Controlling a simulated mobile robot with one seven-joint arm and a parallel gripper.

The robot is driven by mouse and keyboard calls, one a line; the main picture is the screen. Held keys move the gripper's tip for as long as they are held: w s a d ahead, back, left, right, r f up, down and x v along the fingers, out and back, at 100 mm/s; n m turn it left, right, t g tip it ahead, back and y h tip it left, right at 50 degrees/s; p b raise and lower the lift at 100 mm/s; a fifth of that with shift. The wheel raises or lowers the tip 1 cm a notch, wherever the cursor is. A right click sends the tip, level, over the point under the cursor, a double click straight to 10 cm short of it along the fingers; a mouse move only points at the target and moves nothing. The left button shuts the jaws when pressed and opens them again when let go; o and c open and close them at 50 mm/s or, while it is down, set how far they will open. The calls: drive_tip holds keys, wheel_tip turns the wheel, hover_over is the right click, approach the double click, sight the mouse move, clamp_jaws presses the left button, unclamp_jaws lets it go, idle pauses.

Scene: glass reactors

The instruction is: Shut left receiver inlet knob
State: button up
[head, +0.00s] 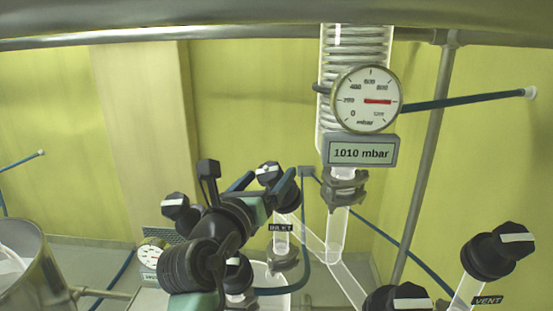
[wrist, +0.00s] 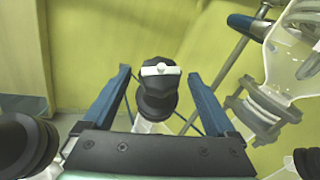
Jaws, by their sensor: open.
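The left receiver inlet knob (head: 267,169) is black with a white bar, above a label that seems to read "INLET" (head: 280,228). In the wrist view the knob (wrist: 158,82) stands in the middle, its white bar lying nearly level across the picture. My gripper (head: 270,176) is open, with one blue finger on each side of the knob in the picture. In the wrist view my gripper (wrist: 158,75) shows gaps on both sides of the knob, and no touch is visible. I cannot tell how deep the knob sits between the fingers. My arm hides part of the glass below.
A round gauge (head: 366,99) with a "1010 mbar" display (head: 361,152) hangs on the glass column. Other black knobs stand near: one at left (head: 174,206), one by the "VENT" label (head: 498,250), one at the bottom (head: 398,299). A steel vessel (head: 28,262) is at far left.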

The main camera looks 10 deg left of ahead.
sight(273, 169)
drive_tip(key=w, duration=0.1)
drive_tip(key=w+p, duration=0.1)
drive_tip(key=w, duration=0.1)
drive_tip(key=shift+w+d+r, duration=0.15)
drive_tip(key=shift+w+r, duration=0.05)
drive_tip(key=shift+w, duration=0.05)
drive_tip(key=shift+w+f, duration=0.15)
drive_tip(key=shift+w, duration=0.7)
drive_tip(key=c, duration=1.4)
drive_tip(key=shift+d+f+m+h, duration=0.1)
drive_tip(key=shift+m+h, duration=0.3)
